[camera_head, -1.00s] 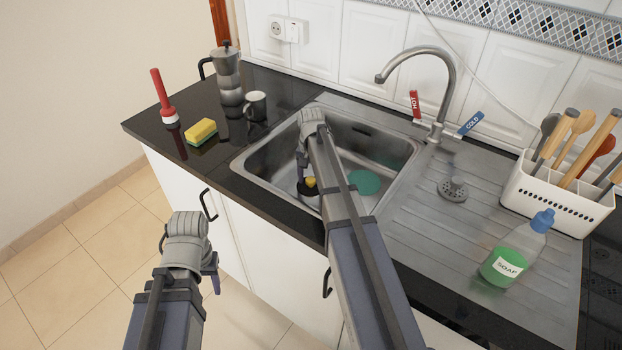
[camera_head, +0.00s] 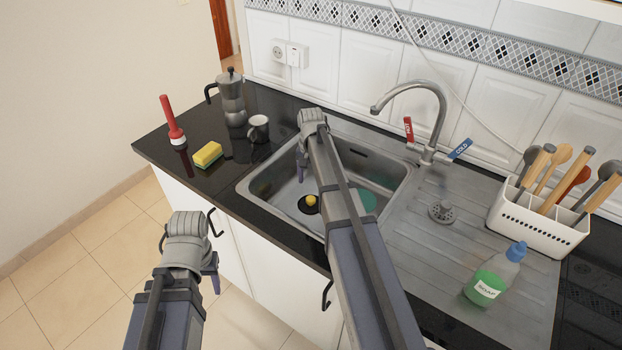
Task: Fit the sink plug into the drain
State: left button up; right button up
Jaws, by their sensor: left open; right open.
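My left gripper (camera_head: 212,278) is open and empty in front of the white cabinets, far from the sink floor.
A teal disc (camera_head: 368,201) lies in the basin, partly behind my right arm. A sponge (camera_head: 208,154), mug (camera_head: 258,129), moka pot (camera_head: 232,100) and red-handled plunger (camera_head: 172,122) are left.

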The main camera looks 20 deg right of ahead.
pick_arm(q)
jog(key=shift+r+p, duration=1)
jog(key=shift+r, duration=0.6)
pick_arm(e)
jog(key=shift+r, duration=1.6)
